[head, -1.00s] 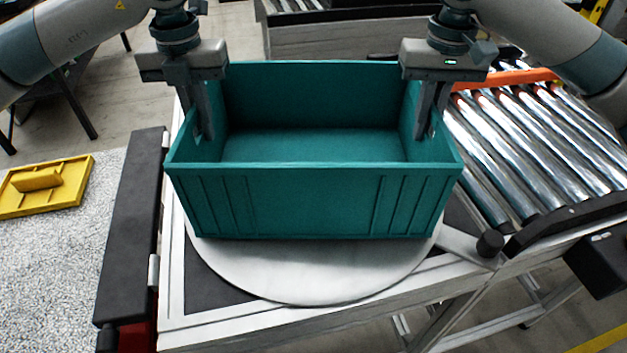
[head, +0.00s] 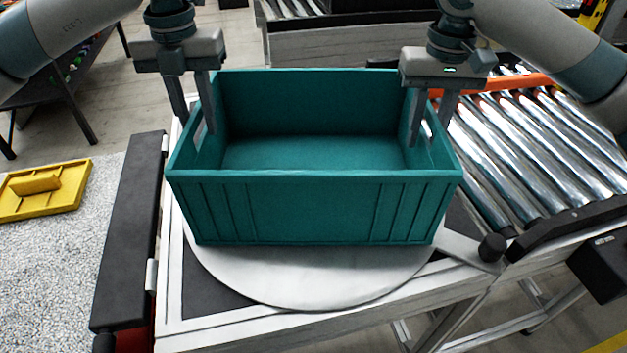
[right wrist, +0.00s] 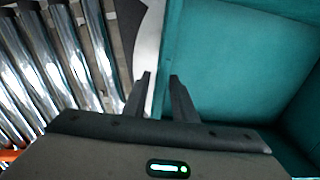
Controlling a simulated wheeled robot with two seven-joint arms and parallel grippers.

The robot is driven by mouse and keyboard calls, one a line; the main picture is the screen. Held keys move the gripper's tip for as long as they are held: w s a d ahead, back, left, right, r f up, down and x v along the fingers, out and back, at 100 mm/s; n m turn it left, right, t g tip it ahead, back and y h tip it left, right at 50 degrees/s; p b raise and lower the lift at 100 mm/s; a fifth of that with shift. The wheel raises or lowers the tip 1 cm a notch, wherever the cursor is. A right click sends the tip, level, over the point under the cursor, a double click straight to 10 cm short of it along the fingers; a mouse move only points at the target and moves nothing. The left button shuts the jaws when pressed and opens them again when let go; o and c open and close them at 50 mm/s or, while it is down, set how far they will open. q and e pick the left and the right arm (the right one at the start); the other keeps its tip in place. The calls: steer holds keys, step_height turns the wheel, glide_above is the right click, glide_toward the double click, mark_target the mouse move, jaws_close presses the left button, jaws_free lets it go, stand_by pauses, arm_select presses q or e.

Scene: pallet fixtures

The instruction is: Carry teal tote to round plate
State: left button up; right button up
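The teal tote (head: 315,210) is empty and sits upright on the round plate (head: 310,285), a pale disc mostly hidden under it. My left gripper (head: 198,118) is open at the tote's left wall, one finger outside and one inside, with a gap to the wall. My right gripper (head: 428,138) is open, its fingers straddling the tote's right wall near the handle slot. In the right wrist view the open fingers (right wrist: 160,85) stand either side of the tote's wall (right wrist: 164,50), and the tote's inside (right wrist: 235,60) is bare.
A roller conveyor (head: 535,150) with an orange bar (head: 505,82) adjoins on the right. A black bar (head: 132,230) runs along the left. A yellow part (head: 45,190) lies on a speckled surface at far left. The plate's front portion is clear.

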arm_select(q)
step_height(320, 180, up, 9)
steer(key=shift+r, duration=0.1)
stand_by(0.3)
arm_select(e)
step_height(320, 180, up, 12)
stand_by(0.9)
arm_select(q)
steer(key=shift+r, duration=0.1)
arm_select(e)
steer(key=shift+r, duration=0.15)
